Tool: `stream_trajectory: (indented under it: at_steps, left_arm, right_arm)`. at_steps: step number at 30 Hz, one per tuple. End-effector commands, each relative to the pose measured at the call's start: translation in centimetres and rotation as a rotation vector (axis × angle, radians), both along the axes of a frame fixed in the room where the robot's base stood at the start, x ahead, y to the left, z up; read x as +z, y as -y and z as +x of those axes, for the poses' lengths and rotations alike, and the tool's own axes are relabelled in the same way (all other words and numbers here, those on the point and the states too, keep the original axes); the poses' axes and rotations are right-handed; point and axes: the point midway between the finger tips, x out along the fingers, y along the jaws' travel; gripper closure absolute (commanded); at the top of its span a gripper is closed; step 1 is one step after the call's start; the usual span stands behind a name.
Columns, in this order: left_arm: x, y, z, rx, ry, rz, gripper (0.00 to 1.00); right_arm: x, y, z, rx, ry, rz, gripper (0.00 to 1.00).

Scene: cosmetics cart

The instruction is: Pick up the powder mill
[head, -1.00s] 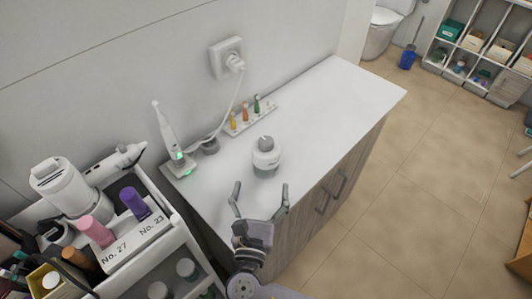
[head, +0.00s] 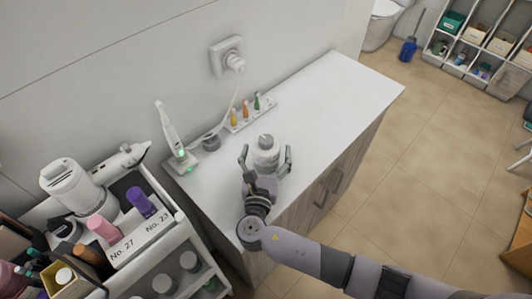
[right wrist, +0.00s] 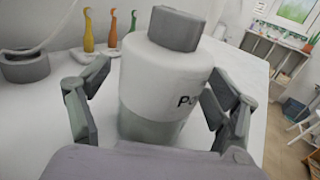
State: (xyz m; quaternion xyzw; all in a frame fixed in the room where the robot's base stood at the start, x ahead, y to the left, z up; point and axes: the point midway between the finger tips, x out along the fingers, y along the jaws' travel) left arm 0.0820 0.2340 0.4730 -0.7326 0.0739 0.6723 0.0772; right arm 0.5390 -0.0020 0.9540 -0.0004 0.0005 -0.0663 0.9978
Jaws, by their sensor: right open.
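The powder mill (head: 266,153) is a white, short cylinder with a grey knob on top. It stands upright on the white countertop. In the right wrist view the powder mill (right wrist: 165,85) fills the middle, with part of a label starting "PO" and a greenish lower half. My right gripper (head: 265,160) is open, with one finger on each side of the mill. In the right wrist view its fingers (right wrist: 160,108) flank the mill; I cannot tell whether they touch it. My left gripper is not in view.
The countertop (head: 330,100) is clear to the right of the mill. Behind it stands a holder with small coloured bottles (head: 246,110). An electric toothbrush (head: 172,135) stands to the left. A crowded cart (head: 165,230) is at the lower left.

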Motion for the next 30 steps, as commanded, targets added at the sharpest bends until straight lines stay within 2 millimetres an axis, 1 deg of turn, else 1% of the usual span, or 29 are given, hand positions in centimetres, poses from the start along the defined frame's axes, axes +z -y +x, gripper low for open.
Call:
stream_trajectory:
  at_steps: [2,30]
  left_arm:
    - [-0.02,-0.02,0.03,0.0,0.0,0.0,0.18]
    - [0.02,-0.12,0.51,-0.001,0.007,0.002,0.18]
  right_arm:
    - [0.0,-0.01,-0.02,0.0,0.0,0.0,0.18]
    - [0.01,-0.02,-0.06,0.0,0.0,0.0,0.81]
